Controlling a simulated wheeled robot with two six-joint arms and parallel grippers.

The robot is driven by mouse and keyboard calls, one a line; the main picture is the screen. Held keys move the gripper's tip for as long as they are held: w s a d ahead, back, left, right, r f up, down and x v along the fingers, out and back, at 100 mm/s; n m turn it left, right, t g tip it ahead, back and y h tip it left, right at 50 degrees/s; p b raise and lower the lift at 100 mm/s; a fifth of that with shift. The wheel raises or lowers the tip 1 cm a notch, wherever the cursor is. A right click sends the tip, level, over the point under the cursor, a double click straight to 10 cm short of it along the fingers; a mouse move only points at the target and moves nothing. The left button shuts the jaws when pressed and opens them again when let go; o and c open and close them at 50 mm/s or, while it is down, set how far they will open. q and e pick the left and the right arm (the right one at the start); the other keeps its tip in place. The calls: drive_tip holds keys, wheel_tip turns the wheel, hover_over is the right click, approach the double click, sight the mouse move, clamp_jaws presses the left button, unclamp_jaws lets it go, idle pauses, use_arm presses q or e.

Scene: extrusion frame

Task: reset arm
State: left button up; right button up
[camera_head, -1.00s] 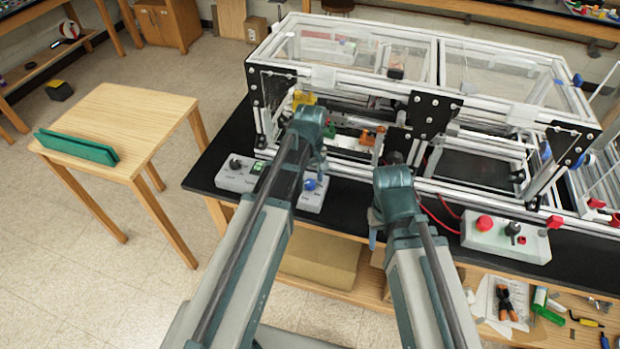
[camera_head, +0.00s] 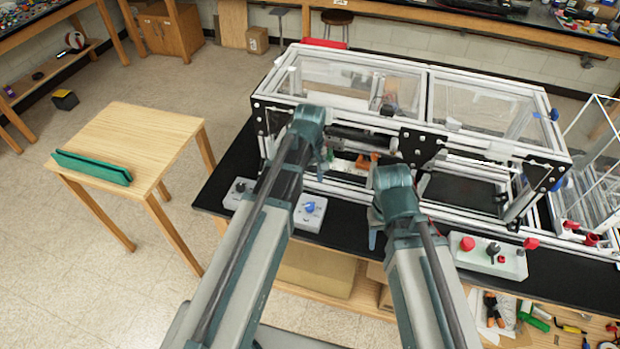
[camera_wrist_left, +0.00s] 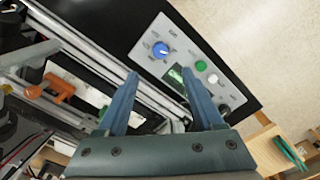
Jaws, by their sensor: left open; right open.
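My left arm reaches up from the bottom to the front of the extrusion frame. Its gripper (camera_head: 322,160) is mostly hidden behind the wrist in the head view. In the left wrist view the left gripper (camera_wrist_left: 160,82) has two blue fingers wide apart with nothing between them, over the frame's front edge and a grey control box (camera_wrist_left: 180,60) with a blue knob. My right gripper (camera_head: 376,230) is in front of the frame, over the black bench edge. Only a bluish finger part shows below its wrist; I see nothing held.
The aluminium extrusion frame (camera_head: 480,152) with clear panels stands on the black bench (camera_head: 345,235). An orange part (camera_head: 366,160) is inside it. A control box with a red button (camera_head: 490,255) lies at right. A wooden table (camera_head: 140,140) with a green object (camera_head: 92,166) stands left.

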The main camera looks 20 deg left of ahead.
use_arm(q)
drive_tip(key=shift+r+p, duration=0.45)
drive_tip(key=shift+r, duration=0.5)
use_arm(e)
drive_tip(key=shift+r, duration=0.95)
use_arm(q)
drive_tip(key=s+d+f+m+y+b, duration=0.1)
drive_tip(key=s+d+f+m+b, duration=0.9)
drive_tip(key=s+f+m+b, duration=0.2)
drive_tip(key=s, duration=0.2)
drive_tip(key=shift+s+d+m, duration=0.3)
drive_tip(key=shift+s, duration=0.05)
use_arm(e)
wheel_tip(320, 180, down, 12)
drive_tip(key=shift+f, duration=0.15)
use_arm(q)
drive_tip(key=shift+f, duration=0.1)
